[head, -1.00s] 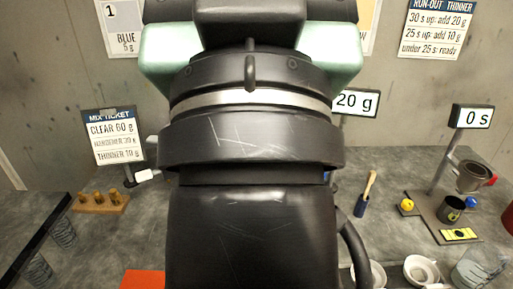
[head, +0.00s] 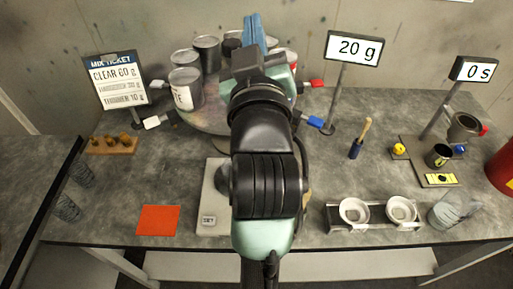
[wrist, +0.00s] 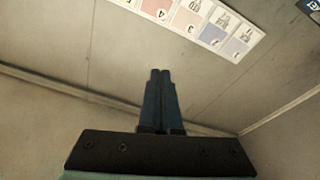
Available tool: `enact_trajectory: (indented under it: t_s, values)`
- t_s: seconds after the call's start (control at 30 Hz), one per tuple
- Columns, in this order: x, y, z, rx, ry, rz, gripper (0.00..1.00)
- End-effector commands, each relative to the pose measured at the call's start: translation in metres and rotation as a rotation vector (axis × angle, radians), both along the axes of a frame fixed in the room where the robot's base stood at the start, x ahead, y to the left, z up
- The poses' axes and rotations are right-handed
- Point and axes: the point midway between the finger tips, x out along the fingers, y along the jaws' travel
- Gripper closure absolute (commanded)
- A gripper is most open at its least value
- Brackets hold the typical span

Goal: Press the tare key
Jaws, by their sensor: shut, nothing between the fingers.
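A pale scale (head: 213,181) stands on the bench, its right part hidden behind my arm. A small key (head: 208,220) with dark lettering too small to read surely sits at its front left corner. Whether another key is behind my arm, I cannot tell. A display on a post (head: 354,48) reads 20 g. My gripper (head: 253,30) is shut and empty, well beyond and above the scale, over the cans at the back. In the wrist view its blue fingers (wrist: 160,100) are together and point at the bare wall; no key shows there.
Cans (head: 187,88) stand on a round turntable behind the scale, with red and white handles around it. An orange mat (head: 157,220) lies left of the scale. Two white cups (head: 354,211) and a clear beaker (head: 455,211) stand at the right. A mix ticket (head: 117,80) stands at the left.

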Motion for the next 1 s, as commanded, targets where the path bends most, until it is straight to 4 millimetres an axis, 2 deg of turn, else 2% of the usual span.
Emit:
enact_trajectory:
  t_s: [0.07,0.1,0.17,0.2,0.3,0.4,0.5,0.6,0.7,1.0]
  values:
    - [0.015,0.002,-0.045,-0.090,0.169,0.010,1.00]
    - [0.017,0.002,-0.073,-0.137,0.248,0.019,1.00]
    - [0.016,0.002,-0.116,-0.208,0.360,0.040,1.00]
    - [0.011,0.002,-0.144,-0.253,0.433,0.059,1.00]
    - [-0.010,0.000,-0.208,-0.357,0.593,0.113,1.00]
    - [-0.037,-0.002,-0.259,-0.439,0.718,0.170,1.00]
    - [-0.061,-0.006,-0.295,-0.498,0.805,0.219,1.00]
    - [-0.079,-0.008,-0.316,-0.533,0.856,0.251,1.00]
    - [-0.087,-0.009,-0.327,-0.550,0.879,0.268,1.00]
    - [-0.088,-0.009,-0.330,-0.554,0.882,0.270,1.00]
